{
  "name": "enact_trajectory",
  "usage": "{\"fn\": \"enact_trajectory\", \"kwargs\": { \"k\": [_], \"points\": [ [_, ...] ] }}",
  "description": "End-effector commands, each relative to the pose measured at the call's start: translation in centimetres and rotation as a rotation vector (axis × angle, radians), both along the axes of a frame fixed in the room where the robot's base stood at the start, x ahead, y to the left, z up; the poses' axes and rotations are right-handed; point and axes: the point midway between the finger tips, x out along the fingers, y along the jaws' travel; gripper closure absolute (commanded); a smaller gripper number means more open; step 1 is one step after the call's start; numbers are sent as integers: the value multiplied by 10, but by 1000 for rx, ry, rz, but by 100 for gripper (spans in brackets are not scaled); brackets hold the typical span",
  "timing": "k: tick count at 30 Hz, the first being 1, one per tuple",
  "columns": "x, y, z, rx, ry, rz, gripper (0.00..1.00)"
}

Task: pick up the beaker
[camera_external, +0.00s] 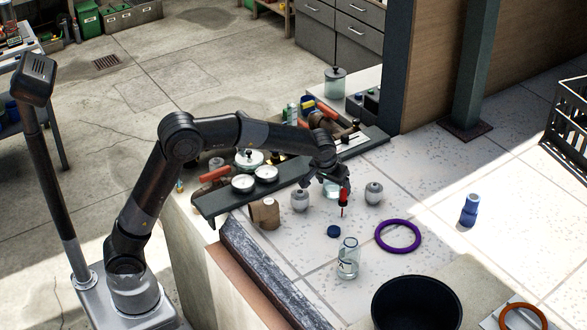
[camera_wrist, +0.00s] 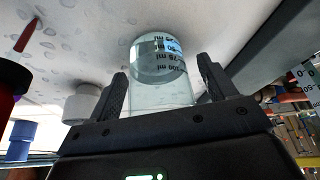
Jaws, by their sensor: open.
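The beaker (camera_wrist: 158,62) is clear glass with dark ml markings, which appear upside down in the wrist view. It stands on the pale speckled surface, and its near part lies between the two fingers of my gripper (camera_wrist: 165,88). The fingers are open, with a visible gap on each side of the glass. In the external view my gripper (camera_external: 335,178) is low over the surface, and the beaker (camera_external: 331,191) shows only partly beneath it. A red and black screwdriver-like tool (camera_external: 344,197) stands in front of it.
Grey lidded pots (camera_external: 300,199) and (camera_external: 374,193) flank the beaker.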

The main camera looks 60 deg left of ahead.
Motion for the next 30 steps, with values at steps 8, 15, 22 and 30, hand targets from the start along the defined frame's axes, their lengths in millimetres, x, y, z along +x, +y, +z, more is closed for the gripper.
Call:
{"fn": "enact_trajectory", "kwargs": {
  "k": [8, 15, 22, 30],
  "points": [
    [0, 0, 1, 0, 0, 0, 34],
    [0, 0, 1, 0, 0, 0, 53],
    [0, 0, 1, 0, 0, 0, 72],
    [0, 0, 2, 0, -1, 0, 73]
  ]
}}
